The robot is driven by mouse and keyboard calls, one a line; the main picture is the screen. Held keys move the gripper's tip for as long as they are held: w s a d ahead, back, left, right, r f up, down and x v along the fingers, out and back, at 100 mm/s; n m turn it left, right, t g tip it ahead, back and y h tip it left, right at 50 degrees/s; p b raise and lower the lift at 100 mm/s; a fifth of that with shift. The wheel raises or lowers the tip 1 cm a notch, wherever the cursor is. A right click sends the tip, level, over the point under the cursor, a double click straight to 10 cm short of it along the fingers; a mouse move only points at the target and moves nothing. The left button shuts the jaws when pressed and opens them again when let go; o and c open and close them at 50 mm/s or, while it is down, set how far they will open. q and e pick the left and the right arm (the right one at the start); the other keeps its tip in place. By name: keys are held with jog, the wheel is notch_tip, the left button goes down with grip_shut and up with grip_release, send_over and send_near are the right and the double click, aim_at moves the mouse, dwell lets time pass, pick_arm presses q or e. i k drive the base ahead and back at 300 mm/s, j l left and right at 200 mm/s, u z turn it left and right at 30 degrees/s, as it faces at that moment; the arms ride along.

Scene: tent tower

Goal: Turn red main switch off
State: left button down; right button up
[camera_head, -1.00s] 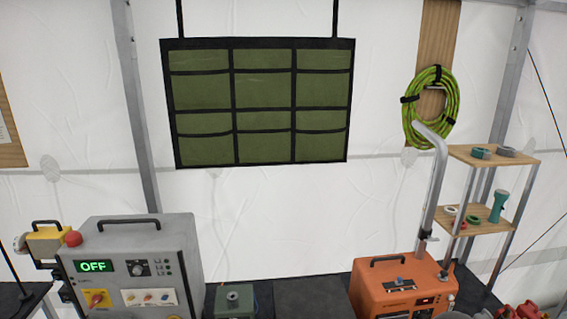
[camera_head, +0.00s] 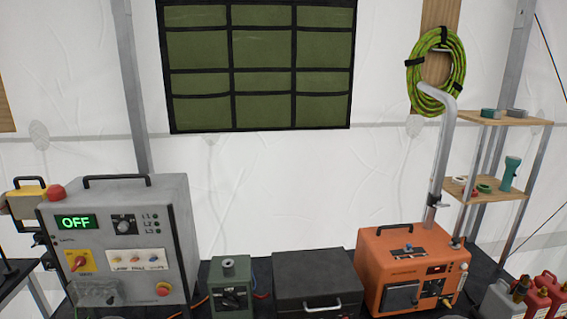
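The red main switch (camera_head: 79,262) is a red rotary knob on a yellow plate, low on the left front of the grey control box (camera_head: 170,215). The knob looks tilted, but its exact setting is too small to tell. The box's green display (camera_head: 75,222) reads OFF. A black selector dial (camera_head: 124,225) sits right of the display, and a row of small switches (camera_head: 138,261) lies below it. Neither of my grippers shows in the head view.
A green box (camera_head: 231,290), a black case (camera_head: 318,275) and an orange machine (camera_head: 410,255) with a tall pipe stand right of the control box. A yellow box with a red button (camera_head: 55,192) is at its left. Red canisters (camera_head: 545,290) are at the lower right.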

aim_at(79, 261)
jog(key=u, duration=1.45)
jog(key=j, duration=0.5)
jog(key=i+z, duration=0.05)
